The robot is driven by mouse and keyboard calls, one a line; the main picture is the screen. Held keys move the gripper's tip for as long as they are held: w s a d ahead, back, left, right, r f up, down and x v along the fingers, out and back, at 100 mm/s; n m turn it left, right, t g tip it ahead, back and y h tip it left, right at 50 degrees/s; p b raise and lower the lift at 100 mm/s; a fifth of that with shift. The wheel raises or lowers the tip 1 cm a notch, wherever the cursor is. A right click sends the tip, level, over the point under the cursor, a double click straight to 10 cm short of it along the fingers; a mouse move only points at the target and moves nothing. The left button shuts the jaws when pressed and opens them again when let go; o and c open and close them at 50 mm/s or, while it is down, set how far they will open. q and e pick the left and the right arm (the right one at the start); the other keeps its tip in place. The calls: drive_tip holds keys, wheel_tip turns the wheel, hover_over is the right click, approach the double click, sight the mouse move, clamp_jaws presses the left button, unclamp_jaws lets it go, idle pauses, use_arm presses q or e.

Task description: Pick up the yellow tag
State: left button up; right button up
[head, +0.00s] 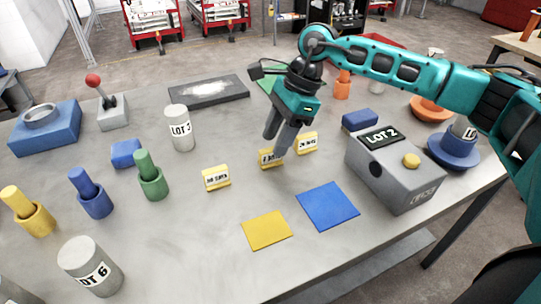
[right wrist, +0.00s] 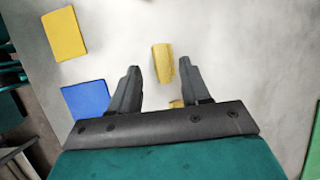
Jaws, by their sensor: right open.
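Three small yellow tags with white, lettered faces stand in a slanting row mid-table in the head view: a left tag (head: 216,179), a middle tag (head: 270,158) and a right tag (head: 307,142). My right gripper (head: 273,144) is open and points down over the row, its fingers partly covering the middle tag. In the right wrist view, my right gripper (right wrist: 159,66) has one yellow tag (right wrist: 162,63) showing between its fingertips, with nothing held. Another yellow piece (right wrist: 176,103) is mostly hidden by the gripper body. My left gripper is not in view.
A yellow square (head: 267,230) and a blue square (head: 327,205) lie flat in front of the tags. A grey LOT 2 box (head: 405,185) stands right. A white LOT cylinder (head: 180,129) and a green peg holder (head: 153,182) stand left. Table around the left tag is bare.

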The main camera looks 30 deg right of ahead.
sight(271, 149)
drive_tip(key=shift+x, duration=2)
drive_tip(key=shift+w, duration=0.15)
drive_tip(key=shift+c, duration=0.5)
drive_tip(key=c, duration=0.7)
